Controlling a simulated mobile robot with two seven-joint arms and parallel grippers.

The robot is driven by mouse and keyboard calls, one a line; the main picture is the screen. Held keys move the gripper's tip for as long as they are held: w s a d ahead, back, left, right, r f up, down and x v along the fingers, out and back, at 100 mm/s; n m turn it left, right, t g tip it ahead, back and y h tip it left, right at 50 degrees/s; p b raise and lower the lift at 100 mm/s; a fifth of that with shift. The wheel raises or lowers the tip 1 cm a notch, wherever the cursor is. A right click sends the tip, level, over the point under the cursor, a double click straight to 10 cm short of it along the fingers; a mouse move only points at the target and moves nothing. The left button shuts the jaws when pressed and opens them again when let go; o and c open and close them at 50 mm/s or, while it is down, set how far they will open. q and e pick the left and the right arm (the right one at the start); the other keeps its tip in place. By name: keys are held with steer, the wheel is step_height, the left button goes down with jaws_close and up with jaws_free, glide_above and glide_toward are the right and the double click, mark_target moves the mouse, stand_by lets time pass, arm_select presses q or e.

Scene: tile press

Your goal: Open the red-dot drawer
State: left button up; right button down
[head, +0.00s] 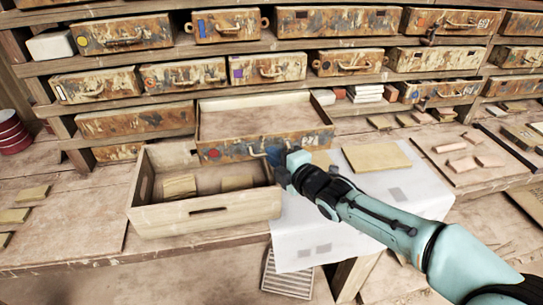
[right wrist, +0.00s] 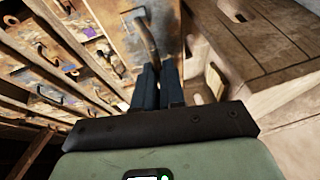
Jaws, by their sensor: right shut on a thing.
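The drawer (head: 262,118) with a weathered, paint-worn front is pulled out of the shelf, and its open top shows a bare inside. My right gripper (head: 279,168) is at the middle of that front. In the right wrist view its dark fingers (right wrist: 157,85) are closed on the drawer's curved metal handle (right wrist: 146,36). The fingertips are partly hidden in the head view. My left gripper is not in view.
A wooden crate (head: 205,217) with blocks inside stands in front of the drawer, close to my right gripper. A white sheet (head: 300,235) with a tan board (head: 376,157) lies to the right. Several closed drawers fill the shelves behind.

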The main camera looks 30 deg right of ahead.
steer(key=shift+s+a+f, duration=0.15)
steer(key=shift+s+f, duration=0.05)
steer(key=shift+s, duration=0.25)
steer(key=c, duration=1.2)
jaws_free()
steer(key=shift+s+r, duration=0.1)
steer(key=shift+s, duration=0.05)
steer(key=shift+c, duration=0.2)
steer(key=shift+s+r, duration=0.2)
steer(key=shift+s, duration=0.05)
steer(key=p+v, duration=0.2)
steer(key=v, duration=1)
steer(key=shift+s, duration=0.4)
